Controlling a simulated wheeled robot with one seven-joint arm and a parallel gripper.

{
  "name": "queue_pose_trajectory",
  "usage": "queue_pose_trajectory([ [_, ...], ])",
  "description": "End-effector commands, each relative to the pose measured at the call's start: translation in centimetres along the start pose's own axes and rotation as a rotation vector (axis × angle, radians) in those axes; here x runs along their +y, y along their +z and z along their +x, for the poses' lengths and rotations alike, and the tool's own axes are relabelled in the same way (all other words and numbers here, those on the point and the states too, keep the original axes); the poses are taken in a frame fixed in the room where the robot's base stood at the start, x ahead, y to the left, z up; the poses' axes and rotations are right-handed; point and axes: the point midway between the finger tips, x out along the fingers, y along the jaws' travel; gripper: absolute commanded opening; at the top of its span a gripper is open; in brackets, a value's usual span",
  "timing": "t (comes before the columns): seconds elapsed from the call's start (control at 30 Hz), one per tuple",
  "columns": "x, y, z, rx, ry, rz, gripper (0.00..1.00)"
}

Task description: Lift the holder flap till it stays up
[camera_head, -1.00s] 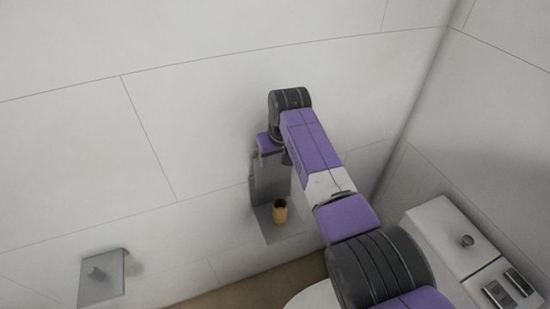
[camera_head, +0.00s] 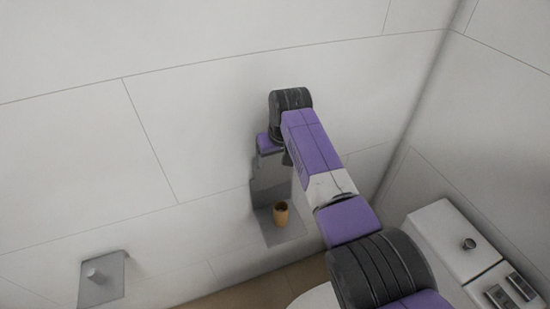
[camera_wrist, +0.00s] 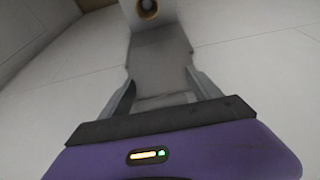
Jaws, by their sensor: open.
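A grey wall holder (camera_head: 283,233) is in the middle of the head view, low on the wall, with a small tan roll (camera_head: 281,213) on it. The same roll shows at the top of the wrist view (camera_wrist: 147,8). A flat grey panel (camera_wrist: 160,55), seemingly the holder flap, runs from below the roll down to my gripper (camera_wrist: 160,80). My gripper is open, with one finger at each side of the panel's near end. I cannot tell whether the fingers touch it. In the head view my arm hides part of the holder and the fingertips.
A second grey wall plate with a light peg (camera_head: 100,277) is at the lower left. A white unit (camera_head: 450,245) with a knob and dark-edged buttons stands at the lower right, near the wall corner. The white tiled wall between is clear.

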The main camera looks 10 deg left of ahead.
Motion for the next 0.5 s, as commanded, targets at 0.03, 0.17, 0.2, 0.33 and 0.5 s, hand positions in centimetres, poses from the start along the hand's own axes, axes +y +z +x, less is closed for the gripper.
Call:
queue_pose_trajectory([
  [0.03, 0.1, -0.4, -0.6, 0.010, 0.001, -0.001, 0.76],
  [0.17, 0.1, -0.3, -1.9, 0.009, 0.001, -0.001, 0.76],
  [0.2, 0.1, -0.2, -2.4, 0.007, 0.001, -0.001, 0.76],
  [0.33, 0.1, -0.1, -4.3, 0.005, 0.001, -0.001, 0.76],
  [0.5, 0.1, -0.1, -6.5, 0.004, 0.001, 0.001, 0.76],
])
